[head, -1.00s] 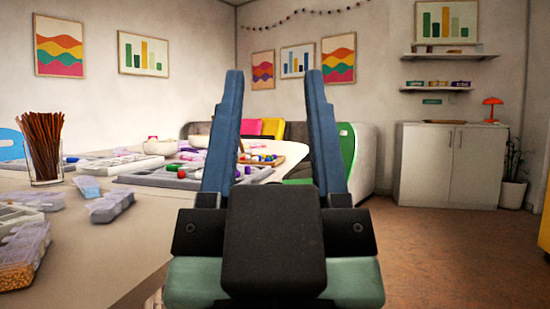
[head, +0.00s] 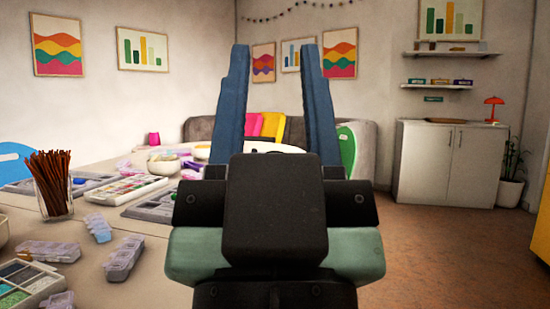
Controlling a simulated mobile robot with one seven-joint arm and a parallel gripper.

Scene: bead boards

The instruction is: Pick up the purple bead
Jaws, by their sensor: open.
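My gripper (head: 275,45) fills the middle of the head view, with its two blue fingers upright and wide apart. A small purplish spot (head: 190,174) shows just left of my gripper, by the grey bead board (head: 148,212). It may be the purple bead, but it is too small and too covered to be sure. My gripper hides the right part of this board and whatever lies on it.
The table (head: 85,246) spans the left. On it stand a glass of brown sticks (head: 53,200), lidded bead boxes (head: 124,259), a bead tray (head: 130,188) and a bowl (head: 163,164). A white cabinet (head: 450,165) stands at the right wall, with open floor (head: 450,255) before it.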

